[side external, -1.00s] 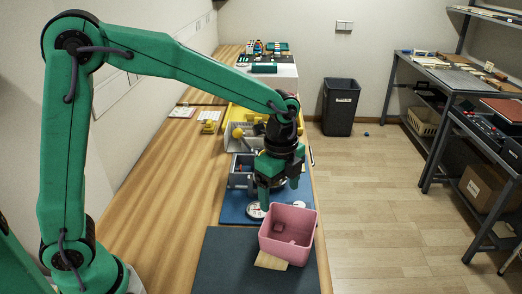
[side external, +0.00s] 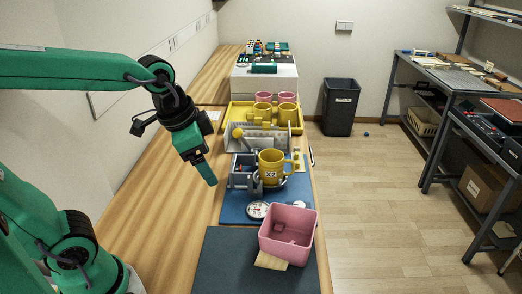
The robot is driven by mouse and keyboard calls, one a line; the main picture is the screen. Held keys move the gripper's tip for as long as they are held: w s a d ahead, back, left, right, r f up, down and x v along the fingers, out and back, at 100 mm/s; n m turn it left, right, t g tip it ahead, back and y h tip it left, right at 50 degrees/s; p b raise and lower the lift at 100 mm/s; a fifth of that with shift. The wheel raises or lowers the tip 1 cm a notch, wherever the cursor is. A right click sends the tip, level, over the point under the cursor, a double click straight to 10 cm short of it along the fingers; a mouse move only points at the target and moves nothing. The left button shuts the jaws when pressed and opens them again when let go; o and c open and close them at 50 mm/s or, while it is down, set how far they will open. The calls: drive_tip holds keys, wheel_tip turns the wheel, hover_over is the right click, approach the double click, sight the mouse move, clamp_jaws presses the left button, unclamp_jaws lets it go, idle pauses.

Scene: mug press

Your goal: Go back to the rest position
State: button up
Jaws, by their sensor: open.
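My gripper (side external: 205,172) hangs in the air over the left part of the wooden bench, pointing down and to the right. Its jaws are seen edge-on, and nothing shows in them. A yellow mug (side external: 272,160) marked "X2" stands upright at the grey press (side external: 243,172) on the blue mat (side external: 234,207). My gripper is apart from the mug, to its left. The press has a lever with a yellow ball knob (side external: 238,133). What is directly under the mug is mostly hidden.
A pink open box (side external: 288,232) stands at the front on the dark mat (side external: 225,262). A round dial (side external: 258,210) lies behind it. A yellow tray (side external: 236,113) with yellow mugs and pink mugs stands behind the press. The bench at left is clear.

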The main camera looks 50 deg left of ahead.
drive_tip(key=s+a+n+t, duration=0.1)
drive_tip(key=s+a+n, duration=0.1)
drive_tip(key=s+n, duration=0.3)
drive_tip(key=shift+s+a+t, duration=0.2)
drive_tip(key=shift+s+t, duration=0.1)
drive_tip(key=shift+s, duration=0.1)
